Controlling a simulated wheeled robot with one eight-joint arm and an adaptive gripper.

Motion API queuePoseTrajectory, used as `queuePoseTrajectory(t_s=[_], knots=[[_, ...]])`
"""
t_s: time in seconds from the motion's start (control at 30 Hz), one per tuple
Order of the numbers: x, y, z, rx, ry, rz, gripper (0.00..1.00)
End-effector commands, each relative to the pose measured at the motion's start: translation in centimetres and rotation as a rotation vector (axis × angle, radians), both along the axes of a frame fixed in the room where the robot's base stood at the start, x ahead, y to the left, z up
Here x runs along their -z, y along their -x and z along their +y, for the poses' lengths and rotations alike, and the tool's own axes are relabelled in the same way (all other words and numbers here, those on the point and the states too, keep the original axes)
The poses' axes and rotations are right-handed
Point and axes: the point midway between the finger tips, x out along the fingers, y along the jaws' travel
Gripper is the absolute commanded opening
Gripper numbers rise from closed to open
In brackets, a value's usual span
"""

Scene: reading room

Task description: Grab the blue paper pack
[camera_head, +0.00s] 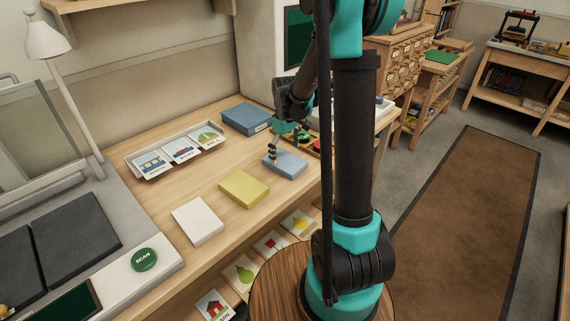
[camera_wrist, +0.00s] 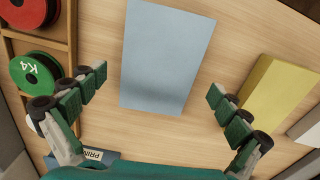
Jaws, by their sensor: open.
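The blue paper pack (camera_head: 285,163) is a flat light-blue block lying on the wooden desk, right of the yellow pack (camera_head: 243,187). In the wrist view the blue pack (camera_wrist: 168,50) lies between and beyond my fingertips, and the yellow pack (camera_wrist: 275,95) is to the right. My gripper (camera_wrist: 157,84) is open and empty, its two fingers spread wider than the blue pack. In the head view my gripper (camera_head: 277,150) is over the far-left part of the blue pack, partly hidden by my arm. I cannot tell its exact height.
A wooden tray with red and green discs (camera_wrist: 37,72) is close on the blue pack's other side. A darker blue box (camera_head: 246,119) stands behind. A white pack (camera_head: 197,221) and a card rack (camera_head: 177,150) are farther left on the desk.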

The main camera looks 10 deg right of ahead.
Motion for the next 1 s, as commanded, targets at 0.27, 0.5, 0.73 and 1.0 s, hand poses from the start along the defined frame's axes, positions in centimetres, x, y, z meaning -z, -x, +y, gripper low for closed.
queuePoseTrajectory(t_s=[0.27, 0.5, 0.73, 1.0], knots=[[2.7, -0.1, 0.1, 0.0, 0.0, 0.0, 1.0], [2.8, -0.1, 0.1, 0.0, 0.0, 0.0, 0.99], [2.8, -0.1, 0.1, 0.0, 0.0, 0.0, 0.7], [2.8, -0.1, 0.1, 0.0, 0.0, 0.0, 0.46]])
